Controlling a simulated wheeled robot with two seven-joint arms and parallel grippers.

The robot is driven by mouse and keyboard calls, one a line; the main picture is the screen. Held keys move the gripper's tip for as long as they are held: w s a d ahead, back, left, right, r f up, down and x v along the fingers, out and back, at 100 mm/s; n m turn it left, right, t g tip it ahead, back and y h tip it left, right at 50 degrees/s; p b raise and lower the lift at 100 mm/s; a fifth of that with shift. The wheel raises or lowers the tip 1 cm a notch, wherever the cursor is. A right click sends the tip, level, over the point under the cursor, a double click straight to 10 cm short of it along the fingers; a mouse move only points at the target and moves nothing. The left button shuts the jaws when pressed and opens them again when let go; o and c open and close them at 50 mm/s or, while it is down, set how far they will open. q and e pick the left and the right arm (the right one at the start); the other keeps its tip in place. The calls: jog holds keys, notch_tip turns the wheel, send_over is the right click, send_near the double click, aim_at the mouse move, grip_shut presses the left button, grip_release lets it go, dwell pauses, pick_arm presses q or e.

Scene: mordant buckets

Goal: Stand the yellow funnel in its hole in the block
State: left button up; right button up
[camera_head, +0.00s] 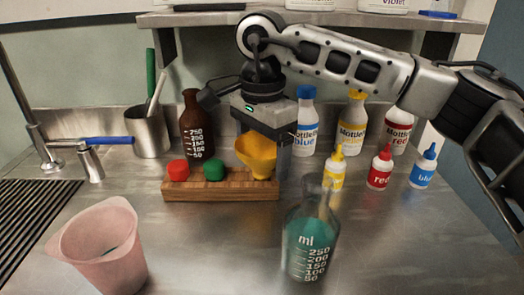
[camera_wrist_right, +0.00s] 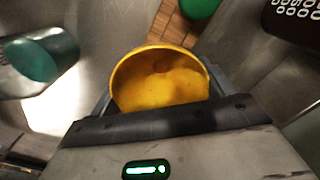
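The yellow funnel (camera_head: 257,152) is at the right end of the wooden block (camera_head: 225,190), mouth up and seemingly a little tilted. Its narrow end is low at the block's top; I cannot tell whether it is in a hole. My right gripper (camera_head: 268,158) points down over the funnel, one finger beside its right side, the other mostly hidden. In the right wrist view the funnel's yellow mouth (camera_wrist_right: 160,82) fills the space between the fingers, which show at both sides; whether they press on it is unclear. My left gripper is not in view.
Red (camera_head: 178,168) and green (camera_head: 214,169) pieces sit on the block. A flask of teal liquid (camera_head: 309,245) stands in front, a pink beaker (camera_head: 104,250) front left. A brown bottle (camera_head: 196,125) and several labelled bottles stand behind.

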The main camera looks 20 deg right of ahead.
jog(key=shift+o, duration=1.3)
jog(key=shift+r, duration=0.15)
notch_tip(320, 180, up, 12)
jog(key=shift+p, duration=0.4)
jog(key=shift+s+f, duration=0.1)
jog(key=shift+f, duration=0.1)
